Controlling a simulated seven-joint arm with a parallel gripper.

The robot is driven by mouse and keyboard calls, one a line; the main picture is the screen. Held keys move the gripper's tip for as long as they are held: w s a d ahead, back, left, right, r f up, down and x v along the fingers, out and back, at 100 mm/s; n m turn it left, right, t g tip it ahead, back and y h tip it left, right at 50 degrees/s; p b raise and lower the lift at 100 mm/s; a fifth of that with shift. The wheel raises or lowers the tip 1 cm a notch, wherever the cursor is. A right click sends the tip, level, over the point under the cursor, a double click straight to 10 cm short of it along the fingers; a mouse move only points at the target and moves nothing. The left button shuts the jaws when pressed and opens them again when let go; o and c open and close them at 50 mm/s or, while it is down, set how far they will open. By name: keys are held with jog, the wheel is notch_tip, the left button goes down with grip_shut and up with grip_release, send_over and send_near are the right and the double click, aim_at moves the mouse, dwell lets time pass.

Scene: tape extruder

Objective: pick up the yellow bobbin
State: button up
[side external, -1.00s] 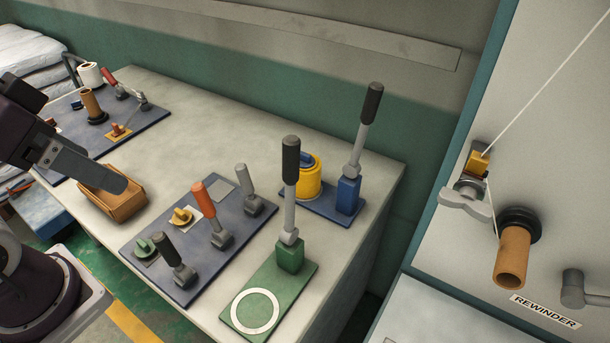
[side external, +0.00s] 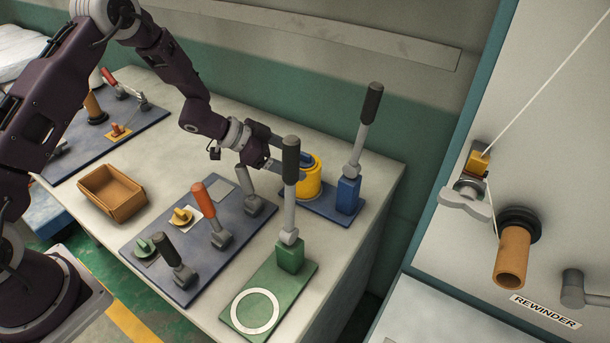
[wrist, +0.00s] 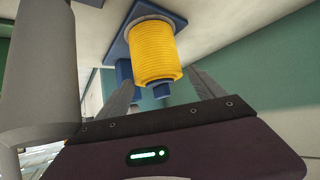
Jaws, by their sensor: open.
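The yellow bobbin (side external: 308,182) stands on a blue base plate (side external: 325,207) near the table's back right corner, beside an upright lever with a blue block (side external: 348,193). In the wrist view the ribbed yellow bobbin (wrist: 155,52) lies beyond the fingertips and roughly between them, with a blue piece (wrist: 162,90) at its end. My gripper (side external: 280,153) is open and empty, just left of the bobbin in the side view. A green-based lever (side external: 290,215) partly covers the gripper and the bobbin's left side. The open fingers also show in the wrist view (wrist: 163,82).
A thick grey shaft (wrist: 35,70) stands close on the left in the wrist view. A blue panel with several levers (side external: 190,245) lies in front of my gripper. An open brown box (side external: 112,192) sits left. Bare table (side external: 165,165) lies between.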

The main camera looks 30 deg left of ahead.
aim_at(314, 169)
jog(key=x, duration=0.7)
jog(key=shift+d, duration=0.2)
jog(key=c, duration=1.6)
